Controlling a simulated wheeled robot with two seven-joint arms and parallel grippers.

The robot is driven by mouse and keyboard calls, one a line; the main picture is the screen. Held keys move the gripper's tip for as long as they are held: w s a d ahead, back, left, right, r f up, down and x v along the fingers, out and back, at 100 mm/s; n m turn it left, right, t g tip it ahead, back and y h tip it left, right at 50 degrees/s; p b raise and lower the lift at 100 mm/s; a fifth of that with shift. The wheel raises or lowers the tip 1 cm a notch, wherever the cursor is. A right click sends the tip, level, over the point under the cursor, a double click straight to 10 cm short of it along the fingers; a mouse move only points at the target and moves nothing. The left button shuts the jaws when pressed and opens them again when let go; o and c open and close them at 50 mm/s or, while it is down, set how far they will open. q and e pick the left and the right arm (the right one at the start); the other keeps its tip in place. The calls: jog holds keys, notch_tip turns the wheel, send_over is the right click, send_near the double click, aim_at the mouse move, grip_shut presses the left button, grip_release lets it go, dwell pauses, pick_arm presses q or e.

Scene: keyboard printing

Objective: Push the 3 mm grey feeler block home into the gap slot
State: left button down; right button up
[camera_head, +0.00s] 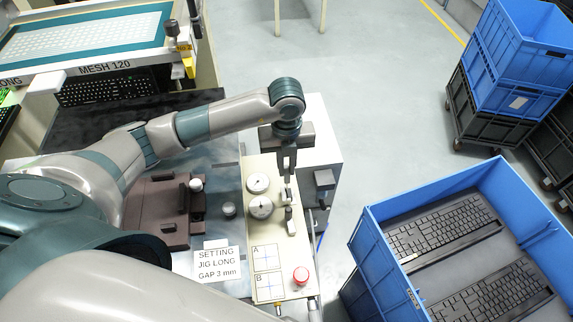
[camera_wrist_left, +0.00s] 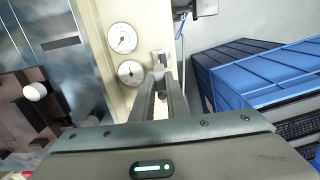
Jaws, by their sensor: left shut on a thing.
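My left gripper (camera_head: 288,172) points down over the cream control panel (camera_head: 258,228), right of its two dials. Its fingers, which also show in the left wrist view (camera_wrist_left: 160,78), are shut on a small grey part at the panel, perhaps a lever; its shape is mostly hidden. The brown setting jig (camera_head: 160,212) sits left of the panel, with a white knob (camera_head: 196,184) on it, also in the left wrist view (camera_wrist_left: 35,91). A small grey round piece (camera_head: 228,209) lies between jig and panel. I cannot tell for certain which piece is the feeler block. The gap slot is not clear.
A "SETTING JIG LONG GAP 3 mm" label (camera_head: 215,262) lies in front of the jig. A red button (camera_head: 301,275) is at the panel's near end. A blue crate (camera_head: 370,240) with keyboards stands at right. Open floor (camera_head: 370,110) lies beyond the panel.

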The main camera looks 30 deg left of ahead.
aim_at(287, 181)
pick_arm(q)
jog(key=shift+f+b, duration=1)
jog(key=shift+f, duration=0.6)
jog(key=shift+f+b, duration=0.4)
jog(key=shift+b, duration=0.2)
dwell(0.7)
jog(key=shift+f, duration=0.1)
dwell(0.4)
jog(key=shift+f+b, duration=1.25)
jog(key=shift+f, duration=0.2)
jog(key=c, duration=1.7)
grip_release()
jog(key=shift+o, duration=0.2)
jog(key=shift+r, duration=0.1)
